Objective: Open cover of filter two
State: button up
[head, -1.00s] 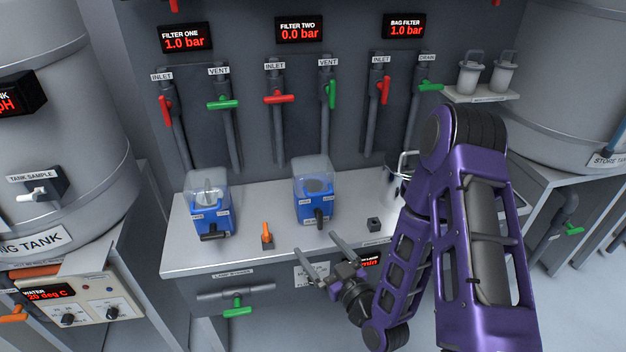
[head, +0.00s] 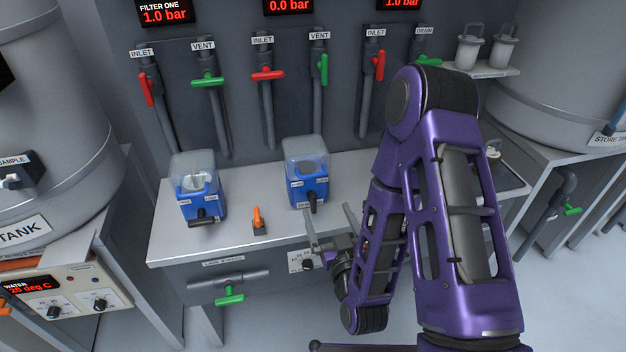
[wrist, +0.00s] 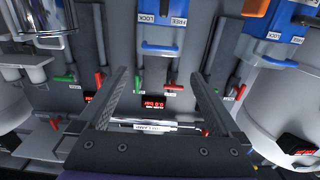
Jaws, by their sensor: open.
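Filter two (head: 307,189) is a blue box with a clear cover (head: 305,150) on the grey counter, under the 0.0 bar display (head: 289,6). The cover looks shut. A black handle (head: 312,200) points down its front, between two small labels. My gripper (head: 330,218) is open and empty, just in front and to the right of filter two, apart from it. In the wrist view, which looks upside down, my gripper (wrist: 158,75) has its fingers spread. Filter two (wrist: 163,38) shows there at the top, with FREE and LOCK labels, beyond the fingertips.
Filter one (head: 199,195), a similar blue box reading 1.0 bar, stands to the left. An orange lever (head: 258,220) stands between them on the counter (head: 235,235). Red and green valve handles line the back panel.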

aim_at(313, 176)
jog(key=b+x, duration=0.4)
jog(key=x, duration=1)
jog(key=shift+w+a+b, duration=0.1)
jog(key=shift+w+b, duration=0.15)
jog(key=shift+b, duration=0.1)
grip_shut()
